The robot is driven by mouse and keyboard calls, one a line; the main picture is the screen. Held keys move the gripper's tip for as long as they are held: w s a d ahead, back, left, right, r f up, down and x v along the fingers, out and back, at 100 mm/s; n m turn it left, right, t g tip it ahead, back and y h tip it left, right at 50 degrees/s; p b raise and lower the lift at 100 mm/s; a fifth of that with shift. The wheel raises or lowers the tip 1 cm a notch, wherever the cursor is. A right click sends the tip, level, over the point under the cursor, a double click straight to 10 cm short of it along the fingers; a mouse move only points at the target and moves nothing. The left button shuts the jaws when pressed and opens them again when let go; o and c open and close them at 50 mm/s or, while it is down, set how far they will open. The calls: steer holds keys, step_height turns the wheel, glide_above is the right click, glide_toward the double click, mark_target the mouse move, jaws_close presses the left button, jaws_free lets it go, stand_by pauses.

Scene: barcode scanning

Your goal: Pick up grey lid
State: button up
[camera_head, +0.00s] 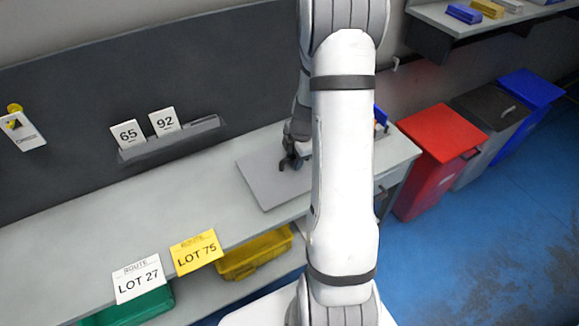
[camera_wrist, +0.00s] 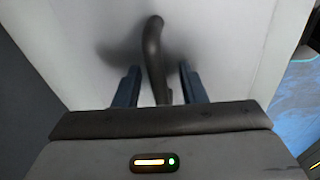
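The grey lid (camera_head: 262,190) is a flat, roughly rectangular plate lying on the grey workbench, left of my arm in the head view. In the wrist view the lid (camera_wrist: 85,45) fills most of the picture, and its dark curved handle (camera_wrist: 152,50) stands up from it. My gripper (camera_head: 291,163) is low over the lid. In the wrist view the two fingers of my gripper (camera_wrist: 159,72) are apart, one on each side of the handle, with a gap on both sides. The lid's right part is hidden by my arm in the head view.
The workbench (camera_head: 205,205) is clear left of the lid. Yellow (camera_head: 255,252) and green (camera_head: 140,308) bins stand on the shelf below. A wall rack (camera_head: 170,138) holds cards 65 and 92. Red (camera_head: 437,160), grey and blue waste bins stand right of the bench.

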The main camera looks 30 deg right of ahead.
jaws_close()
stand_by(0.5)
